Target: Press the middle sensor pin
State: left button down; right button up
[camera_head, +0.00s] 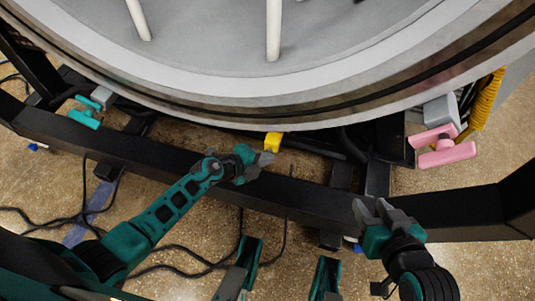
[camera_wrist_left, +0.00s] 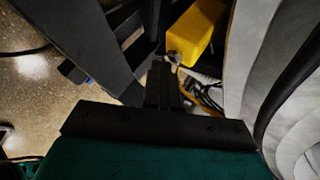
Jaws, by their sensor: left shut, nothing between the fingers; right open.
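A yellow block (camera_head: 273,142) sits under the front rim of the round furnace, between a teal fixture on the left and a pink one on the right. In the left wrist view the yellow block (camera_wrist_left: 192,35) has a small metallic stub (camera_wrist_left: 174,57) at its lower left corner, which may be the middle sensor pin. My left gripper (camera_head: 266,160) is shut and empty, just below the block in the head view. Its fingertips (camera_wrist_left: 160,68) appear close to the stub; I cannot tell whether they touch. My right gripper (camera_head: 370,209) is open and empty at lower right.
The teal fixture (camera_head: 85,112) and pink fixture (camera_head: 443,153) stand near the black frame beam (camera_head: 310,196). The furnace rim (camera_head: 200,118) overhangs above. Black cables (camera_head: 180,262) lie on the floor. A yellow coiled hose (camera_head: 488,98) hangs at right.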

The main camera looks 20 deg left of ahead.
pick_arm(q)
jog(key=shift+w+a+r, duration=0.1)
jog(key=shift+w+r, duration=0.15)
jog(key=shift+s+p, duration=0.65)
jog(key=shift+s, duration=0.5)
jog(key=shift+f, duration=0.1)
jog(key=s+p, duration=0.1)
jog(key=s, duration=0.5)
jog(key=shift+p, duration=0.35)
